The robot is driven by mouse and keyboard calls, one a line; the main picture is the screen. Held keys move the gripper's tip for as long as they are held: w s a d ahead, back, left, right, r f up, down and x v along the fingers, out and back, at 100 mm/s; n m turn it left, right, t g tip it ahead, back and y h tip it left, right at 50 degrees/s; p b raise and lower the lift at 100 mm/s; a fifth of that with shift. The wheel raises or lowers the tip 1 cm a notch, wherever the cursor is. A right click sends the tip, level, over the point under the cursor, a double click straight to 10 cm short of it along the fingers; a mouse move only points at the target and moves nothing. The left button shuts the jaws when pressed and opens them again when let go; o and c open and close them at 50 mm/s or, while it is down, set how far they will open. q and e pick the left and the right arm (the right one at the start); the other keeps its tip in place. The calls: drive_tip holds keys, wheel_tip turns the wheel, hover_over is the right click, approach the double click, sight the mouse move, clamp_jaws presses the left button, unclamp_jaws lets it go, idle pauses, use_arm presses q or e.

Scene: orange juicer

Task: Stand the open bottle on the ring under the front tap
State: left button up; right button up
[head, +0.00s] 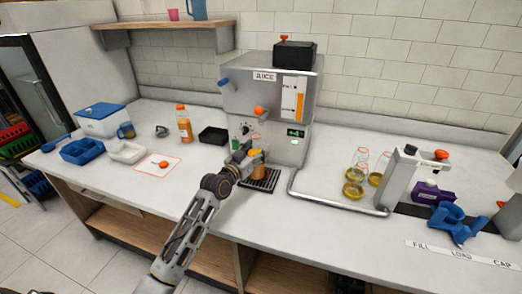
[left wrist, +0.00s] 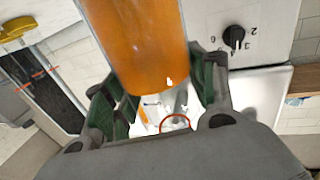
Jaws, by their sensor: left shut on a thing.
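The open bottle (head: 259,172), filled with orange, is in my left gripper (head: 254,160) at the front of the steel juicer (head: 262,90). In the left wrist view the bottle (left wrist: 140,45) fills the upper middle, between the green-padded fingers (left wrist: 160,92), which are shut on it. The front tap, with an orange knob (head: 259,111), is above the gripper. The black drip tray (head: 265,182) is under the bottle; I cannot tell whether they touch. A red ring outline (left wrist: 175,122) shows below the bottle in the left wrist view. My right gripper is not in view.
A capped orange bottle (head: 184,128) and a black bin (head: 213,135) stand left of the juicer. A steel rail (head: 335,203) runs on the right, with empty bottles (head: 359,165) behind it. The counter's left front holds a marked mat (head: 153,171).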

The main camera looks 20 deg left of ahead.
use_arm(q)
drive_tip(key=shift+w+r, duration=0.1)
drive_tip(key=shift+w+d+f, duration=0.25)
drive_tip(key=shift+w+f, duration=0.15)
drive_tip(key=shift+w, duration=0.35)
drive_tip(key=shift+w+d+f, duration=0.2)
drive_tip(key=shift+w+f, duration=0.15)
drive_tip(key=shift+w, duration=0.4)
drive_tip(key=shift+f, duration=0.1)
drive_tip(key=o, duration=1.3)
drive_tip(key=shift+f, duration=0.1)
drive_tip(key=shift+c, duration=0.2)
drive_tip(key=v, duration=1.2)
drive_tip(key=shift+r, duration=0.2)
